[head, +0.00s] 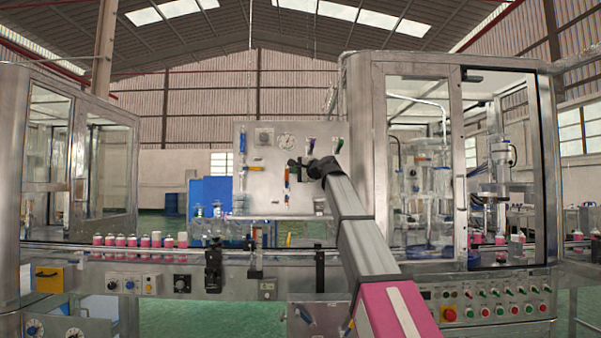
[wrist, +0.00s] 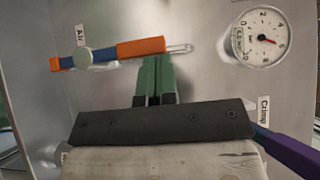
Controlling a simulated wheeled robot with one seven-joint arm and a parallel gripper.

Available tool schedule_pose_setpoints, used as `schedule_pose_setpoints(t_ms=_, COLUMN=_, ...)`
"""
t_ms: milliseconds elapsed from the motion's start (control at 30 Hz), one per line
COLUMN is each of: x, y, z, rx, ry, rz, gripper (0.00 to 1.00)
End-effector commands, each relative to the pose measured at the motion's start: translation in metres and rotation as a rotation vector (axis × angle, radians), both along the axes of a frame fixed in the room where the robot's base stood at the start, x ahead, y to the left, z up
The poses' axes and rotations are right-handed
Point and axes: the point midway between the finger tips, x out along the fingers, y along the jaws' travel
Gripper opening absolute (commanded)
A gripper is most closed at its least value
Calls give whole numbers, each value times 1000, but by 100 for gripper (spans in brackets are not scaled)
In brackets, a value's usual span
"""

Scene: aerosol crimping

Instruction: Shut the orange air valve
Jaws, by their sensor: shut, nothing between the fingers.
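The air valve, labelled "Air", has an orange handle (wrist: 141,47) in the wrist view. The handle lies nearly level, rising slightly to the right, with a grey round hub near its left part and a pale wire-like loop at its right end. My gripper (wrist: 154,62) has green fingers, shut with nothing between them. Their tips are just below the right part of the orange handle; I cannot tell whether they touch it. In the head view my gripper (head: 292,163) is in front of the metal panel (head: 270,205), and the arm hides part of the panel.
A pressure gauge (wrist: 258,38) is right of the valve. A purple handle (wrist: 288,152) by the "Crimp" label is at lower right, close to my gripper's body. Glass-walled machines (head: 415,150) stand on the right and left. A conveyor with pink cans (head: 145,241) runs below.

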Motion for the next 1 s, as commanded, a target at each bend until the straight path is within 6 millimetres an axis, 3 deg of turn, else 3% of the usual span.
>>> schedule_pose_setpoints(t_ms=1000, x=0, y=11, z=5, rx=-121, ry=-1, rz=0, gripper=0)
